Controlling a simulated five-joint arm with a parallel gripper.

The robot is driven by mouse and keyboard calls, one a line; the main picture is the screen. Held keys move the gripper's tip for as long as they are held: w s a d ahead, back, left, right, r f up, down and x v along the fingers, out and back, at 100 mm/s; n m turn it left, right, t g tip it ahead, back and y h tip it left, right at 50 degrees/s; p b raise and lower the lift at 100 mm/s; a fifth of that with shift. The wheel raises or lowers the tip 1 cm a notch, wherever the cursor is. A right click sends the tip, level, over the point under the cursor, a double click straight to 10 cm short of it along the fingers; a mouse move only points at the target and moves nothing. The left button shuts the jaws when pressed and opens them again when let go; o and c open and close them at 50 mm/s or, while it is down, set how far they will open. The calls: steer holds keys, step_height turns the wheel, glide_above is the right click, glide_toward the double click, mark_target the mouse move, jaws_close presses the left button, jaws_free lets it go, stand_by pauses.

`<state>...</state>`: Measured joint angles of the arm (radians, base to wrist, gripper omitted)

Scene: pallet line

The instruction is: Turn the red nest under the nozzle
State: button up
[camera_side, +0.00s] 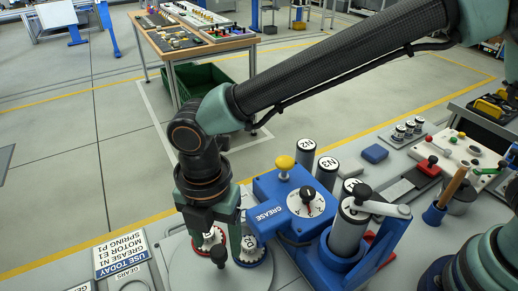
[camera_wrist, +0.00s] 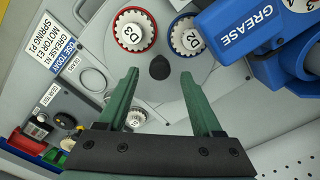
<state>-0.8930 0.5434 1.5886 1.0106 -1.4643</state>
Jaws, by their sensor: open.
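A grey round turntable (camera_wrist: 215,85) carries a red nest (camera_wrist: 119,42) and a blue nest (camera_wrist: 204,47), each holding a white toothed part with a printed label. A black knob (camera_wrist: 159,67) stands on the turntable near both nests. The blue grease machine (camera_wrist: 275,35) reaches over the table edge, and its head is beside the blue nest; the nozzle tip is hidden. The red nest is on the far side of the blue one from it. My gripper (camera_wrist: 159,76) is open and empty, pointing down, with its fingertips on either side of the knob in the wrist view.
A blue holder with a grey cylinder and lever (camera_side: 350,230) stands right of the grease machine (camera_side: 290,195). Labelled canisters (camera_side: 305,153) stand behind it. A "USE TODAY" sign (camera_side: 122,256) lies left of the turntable, naming grease N1. Small parts bins (camera_wrist: 22,145) are at lower left.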

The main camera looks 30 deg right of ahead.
mark_target(220, 260)
steer(key=shift+f, duration=1.3)
jaws_close()
steer(key=shift+r, duration=0.1)
stand_by(0.4)
